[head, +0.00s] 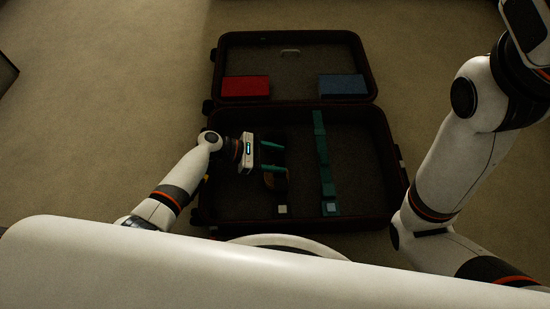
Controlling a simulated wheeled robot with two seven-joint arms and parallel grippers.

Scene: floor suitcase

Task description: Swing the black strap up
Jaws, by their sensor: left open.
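An open suitcase (214,212) lies on the floor, its lid away from me. The black strap (281,199) lies in the left half of the near shell, dark against the dark lining, with a small pale square piece at its near end. My left gripper (274,157) reaches in from the left over this shell; its teal fingers are apart and lie over or close to the strap's far part. Contact between fingers and strap cannot be told. A brownish curved shape (269,181) shows just below the fingers.
A teal strap (323,155) runs along the near shell right of my left gripper, with a pale bluish piece at its near end. A red box (245,87) and a blue box (343,85) sit in the lid. Carpet around the suitcase is mostly clear.

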